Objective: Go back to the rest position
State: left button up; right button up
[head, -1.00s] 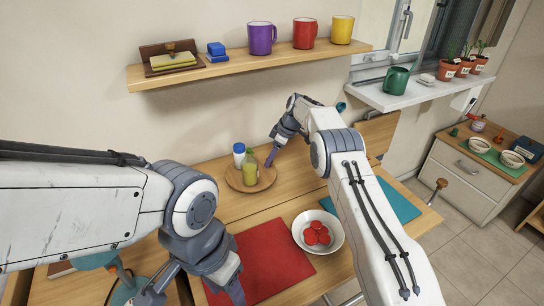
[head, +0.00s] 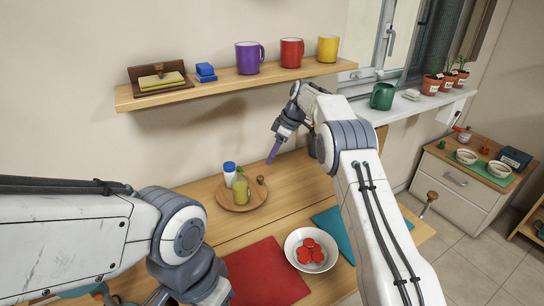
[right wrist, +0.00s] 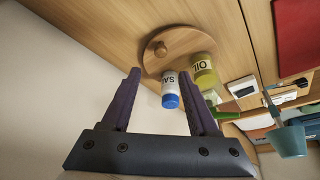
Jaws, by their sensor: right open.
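My right gripper (head: 272,155) is open and empty, hanging over the back of the table just right of a round wooden board (head: 228,204). In the right wrist view its two fingers (right wrist: 162,74) are spread with nothing held between them. On the board stand a white bottle with a blue cap (head: 229,174), marked SA in the wrist view, and a yellow-green OIL bottle (head: 241,193). A small wooden knob (head: 261,180) also shows there, clear of the fingers. My left arm comes in at lower left; its gripper is mostly cut off by the bottom edge.
A wall shelf (head: 220,84) with mugs hangs behind my right gripper. A white bowl (head: 296,239) with red pieces, a red mat (head: 262,278) and a teal mat (head: 330,222) lie on the table. A cabinet (head: 455,185) stands at right.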

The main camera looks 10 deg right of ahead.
jog(key=s+a+r+m+p, duration=0.1)
jog(key=s+a+r, duration=0.3)
jog(key=s, duration=0.4)
jog(key=s+a+r+m+g+h+p, duration=0.1)
jog(key=s+a+r+p, duration=0.1)
jog(key=s+a+r, duration=0.45)
jog(key=s+a+r+m+p, duration=0.1)
jog(key=s+a+r, duration=0.15)
jog(key=s, duration=0.65)
jog(key=s+d+f+m+h+p, duration=0.1)
jog(key=s+d, duration=0.2)
jog(key=s, duration=1)
jog(key=s+d+f+m+h+p, duration=0.1)
jog(key=s+d, duration=0.2)
jog(key=s, duration=0.9)
jog(key=shift+s+f+m+g+p, duration=0.35)
jog(key=shift+s+f+m+g, duration=0.05)
